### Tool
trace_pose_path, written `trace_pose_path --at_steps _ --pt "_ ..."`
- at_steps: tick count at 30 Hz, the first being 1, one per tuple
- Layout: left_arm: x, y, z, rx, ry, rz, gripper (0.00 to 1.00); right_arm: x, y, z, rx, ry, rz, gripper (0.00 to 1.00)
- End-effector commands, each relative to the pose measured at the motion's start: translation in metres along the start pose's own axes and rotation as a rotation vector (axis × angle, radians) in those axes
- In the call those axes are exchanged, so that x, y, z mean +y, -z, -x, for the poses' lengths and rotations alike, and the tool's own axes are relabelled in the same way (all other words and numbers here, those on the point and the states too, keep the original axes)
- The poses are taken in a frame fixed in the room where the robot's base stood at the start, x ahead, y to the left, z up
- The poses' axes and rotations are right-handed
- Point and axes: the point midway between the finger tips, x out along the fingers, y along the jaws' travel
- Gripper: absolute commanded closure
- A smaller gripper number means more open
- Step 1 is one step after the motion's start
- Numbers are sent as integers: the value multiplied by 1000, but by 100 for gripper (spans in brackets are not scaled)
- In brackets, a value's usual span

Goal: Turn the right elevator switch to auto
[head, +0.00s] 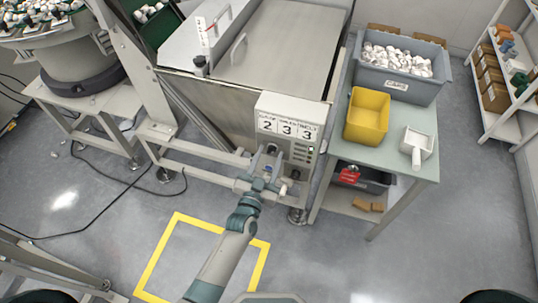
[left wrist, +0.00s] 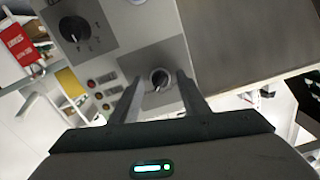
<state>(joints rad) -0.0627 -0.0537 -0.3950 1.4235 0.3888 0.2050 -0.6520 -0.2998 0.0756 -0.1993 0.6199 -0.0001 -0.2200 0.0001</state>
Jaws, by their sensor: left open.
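The control box (head: 290,108) shows the digits 2, 3, 3 on the front of the steel machine. In the left wrist view, a small round switch (left wrist: 160,78) with a pale pointer sits on a dark grey plate. Its label is not readable, so I cannot tell its setting. My left gripper (head: 268,157) is in front of the box, open. In the left wrist view its fingers (left wrist: 160,90) lie either side of the small switch; contact cannot be told. A larger black dial (left wrist: 74,28) is on another grey plate. My right gripper is not in view.
Small red and dark buttons (left wrist: 91,83) sit between the two plates. That table holds a yellow bin (head: 367,115), a grey crate (head: 400,87) of white parts and a white scoop (head: 417,148).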

Motion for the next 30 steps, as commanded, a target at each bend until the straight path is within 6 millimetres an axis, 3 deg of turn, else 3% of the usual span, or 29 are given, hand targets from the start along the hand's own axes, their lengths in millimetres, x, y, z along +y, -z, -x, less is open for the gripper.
trace_pose_path --at_steps 9,14,15,30 --pt "0 0 -2 0 0 0 58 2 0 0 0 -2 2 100" --pt "0 0 -2 0 0 0 97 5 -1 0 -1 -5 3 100" --pt "0 0 -2 0 0 0 100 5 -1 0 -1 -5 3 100" --pt "0 0 -1 0 0 88 99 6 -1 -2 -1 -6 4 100"
